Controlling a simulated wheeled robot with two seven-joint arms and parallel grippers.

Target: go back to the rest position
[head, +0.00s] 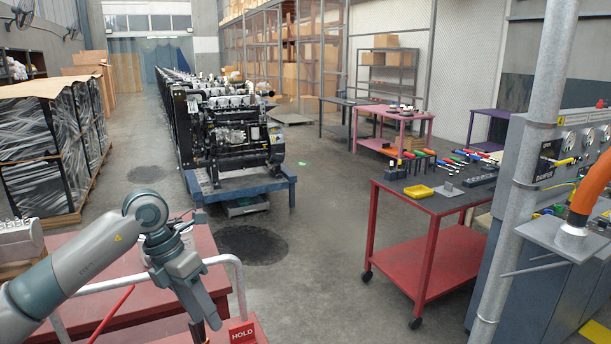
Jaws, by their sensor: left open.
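My left arm comes in from the left edge and bends down at a grey joint. My left gripper (203,322) hangs at its end, pointing down, near the bottom edge of the head view. It is over the red cart (130,262) at lower left, beside a small red sign reading HOLD (242,332). The jaws are open; their tips are partly cut off by the picture's bottom edge, and I see nothing held between them. My right gripper is not in view.
A pale handrail (238,275) curves close to my left gripper. A red wheeled table (446,203) with tools and a yellow tray (418,191) stands at right. A grey post (521,170) rises nearer. An engine (235,130) stands on a blue stand. The middle floor is clear.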

